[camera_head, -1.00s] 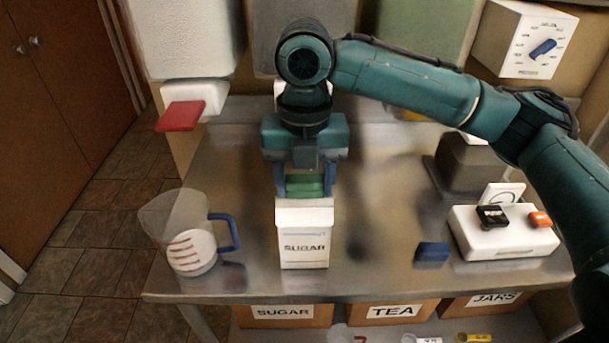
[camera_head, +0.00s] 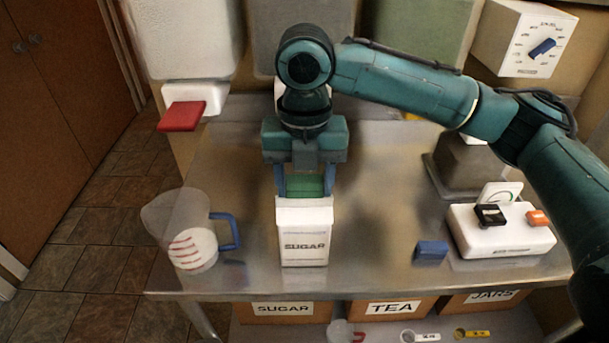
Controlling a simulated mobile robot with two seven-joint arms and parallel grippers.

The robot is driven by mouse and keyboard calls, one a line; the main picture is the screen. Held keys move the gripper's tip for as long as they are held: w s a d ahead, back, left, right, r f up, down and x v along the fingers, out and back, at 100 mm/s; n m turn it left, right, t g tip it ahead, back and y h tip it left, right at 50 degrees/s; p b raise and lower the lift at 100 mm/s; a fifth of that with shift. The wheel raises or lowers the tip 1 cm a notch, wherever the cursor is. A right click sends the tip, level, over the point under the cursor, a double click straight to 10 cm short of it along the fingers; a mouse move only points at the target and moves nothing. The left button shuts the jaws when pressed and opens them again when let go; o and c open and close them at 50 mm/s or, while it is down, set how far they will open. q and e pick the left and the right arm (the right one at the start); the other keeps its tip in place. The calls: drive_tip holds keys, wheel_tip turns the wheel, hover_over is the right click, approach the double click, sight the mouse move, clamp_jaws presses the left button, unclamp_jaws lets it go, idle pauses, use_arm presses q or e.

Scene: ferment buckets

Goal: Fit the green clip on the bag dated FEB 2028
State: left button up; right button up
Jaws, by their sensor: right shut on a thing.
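My right gripper (camera_head: 305,182) points down with its blue fingers shut on the green clip (camera_head: 305,187). The clip is at the top edge of a white bag (camera_head: 304,225) labelled SUGAR, which stands upright on the metal table. Whether the clip grips the bag's top or only touches it I cannot tell. No date is readable on the bag. My left gripper is not in view.
A measuring jug (camera_head: 188,232) with a blue handle stands left of the bag. A blue block (camera_head: 430,252) and a white box (camera_head: 500,235) with black and orange pieces are at the right. The table (camera_head: 375,215) between is clear. Labelled bins, including TEA (camera_head: 393,312), sit below.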

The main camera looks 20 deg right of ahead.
drive_tip(key=shift+f, duration=0.7)
idle(1.1)
